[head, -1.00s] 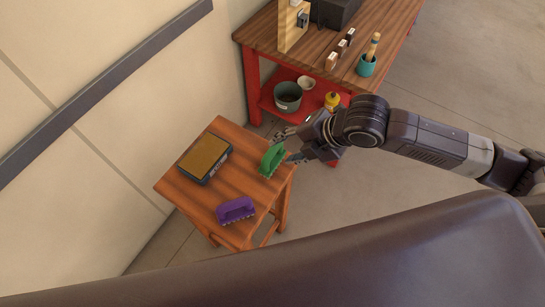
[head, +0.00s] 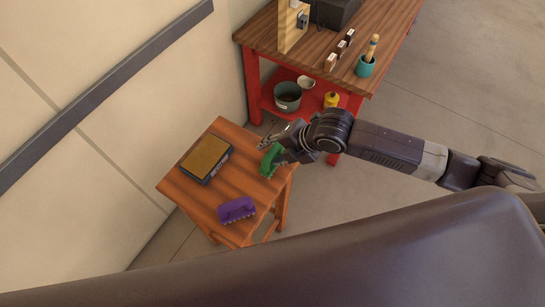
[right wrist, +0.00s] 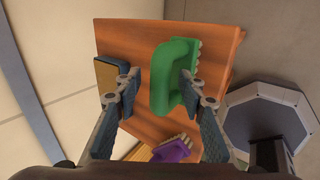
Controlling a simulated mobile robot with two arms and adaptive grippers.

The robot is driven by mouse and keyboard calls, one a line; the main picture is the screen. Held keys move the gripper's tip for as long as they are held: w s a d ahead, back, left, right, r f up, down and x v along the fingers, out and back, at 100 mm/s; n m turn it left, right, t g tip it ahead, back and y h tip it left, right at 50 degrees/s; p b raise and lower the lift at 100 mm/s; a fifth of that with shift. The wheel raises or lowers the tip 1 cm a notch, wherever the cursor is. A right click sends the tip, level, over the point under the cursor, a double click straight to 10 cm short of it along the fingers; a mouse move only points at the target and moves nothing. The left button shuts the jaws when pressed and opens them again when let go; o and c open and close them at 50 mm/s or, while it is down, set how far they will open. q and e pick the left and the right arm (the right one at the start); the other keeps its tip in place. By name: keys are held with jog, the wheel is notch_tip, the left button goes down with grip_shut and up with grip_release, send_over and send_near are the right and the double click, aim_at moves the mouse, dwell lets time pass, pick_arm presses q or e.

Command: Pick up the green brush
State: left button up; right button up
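The green brush (head: 269,164) stands near the right edge of the small wooden table (head: 190,192), partly covered by my right gripper (head: 273,142) in the head view. In the right wrist view the green brush (right wrist: 168,80) shows its handle and bristles between the fingers of my right gripper (right wrist: 158,88). The fingers are spread apart. The right finger is close to the brush, and I cannot tell whether it touches. A clear gap lies between the left finger and the brush. My left gripper is not in view.
A purple brush (head: 237,210) lies at the table's near side. A dark-edged block with a tan top (head: 206,157) lies at its far left. A red workbench (head: 252,88) with tools, a bowl and a yellow bottle stands behind. A wall (head: 95,130) runs along the left.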

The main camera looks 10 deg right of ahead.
jog(key=shift+c, duration=0.4)
grip_shut()
jog(key=shift+r, duration=0.1)
notch_tip(320, 180, up, 20)
jog(key=b, duration=0.1)
dwell(0.3)
jog(key=c, duration=0.7)
grip_release()
grip_shut()
